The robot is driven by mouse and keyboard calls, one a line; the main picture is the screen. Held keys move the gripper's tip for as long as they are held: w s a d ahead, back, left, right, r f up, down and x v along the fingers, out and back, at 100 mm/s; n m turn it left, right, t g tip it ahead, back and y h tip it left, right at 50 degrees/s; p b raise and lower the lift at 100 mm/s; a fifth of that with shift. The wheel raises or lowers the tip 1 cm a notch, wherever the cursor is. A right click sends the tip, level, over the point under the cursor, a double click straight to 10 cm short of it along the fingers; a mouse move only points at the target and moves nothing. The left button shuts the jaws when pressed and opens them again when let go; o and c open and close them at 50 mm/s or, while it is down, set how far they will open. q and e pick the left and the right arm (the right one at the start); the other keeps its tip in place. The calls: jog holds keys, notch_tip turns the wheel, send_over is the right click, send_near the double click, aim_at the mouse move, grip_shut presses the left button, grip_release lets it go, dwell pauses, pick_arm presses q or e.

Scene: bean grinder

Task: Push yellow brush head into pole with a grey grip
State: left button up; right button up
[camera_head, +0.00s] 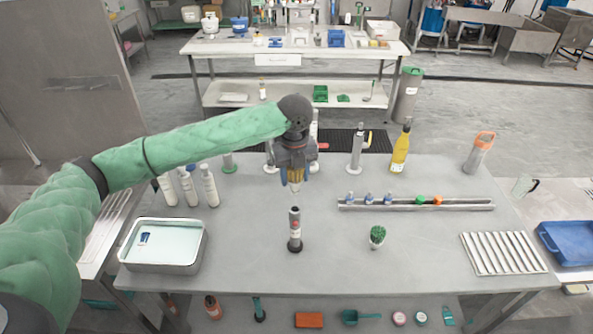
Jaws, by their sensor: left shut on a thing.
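My left gripper (295,186) hangs over the middle of the table, pointing down. It is shut on a small yellow piece, the yellow brush head (295,175), which is partly hidden by the fingers. Below it a short upright pole with a grey grip (295,226) stands on the table on a dark round base. A gap shows between the gripper's tips and the pole's top. My right gripper is not in view.
A metal tray (163,264) stands at the left, white bottles (209,186) behind it. A green brush head (377,236) is right of the pole. A rail with small coloured heads (465,205), a slatted rack (503,254) and a yellow bottle (401,150) are farther right.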

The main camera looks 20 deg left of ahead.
aim_at(295, 189)
pick_arm(q)
jog(key=shift+s+r, duration=0.25)
jog(key=shift+s, duration=0.1)
jog(key=shift+w+f+p, duration=0.15)
jog(key=shift+w+p, duration=0.25)
jog(key=shift+p, duration=0.05)
jog(key=shift+s+f, duration=0.3)
jog(key=shift+f, duration=0.4)
jog(key=shift+f+b, duration=0.35)
jog(key=shift+w+f, duration=0.2)
jog(key=shift+f, duration=0.9)
jog(key=shift+s+f+b, duration=0.1)
jog(key=shift+f+b, duration=0.3)
jog(key=shift+f, duration=0.35)
jog(key=shift+r+p, duration=0.1)
jog(key=shift+p, duration=0.2)
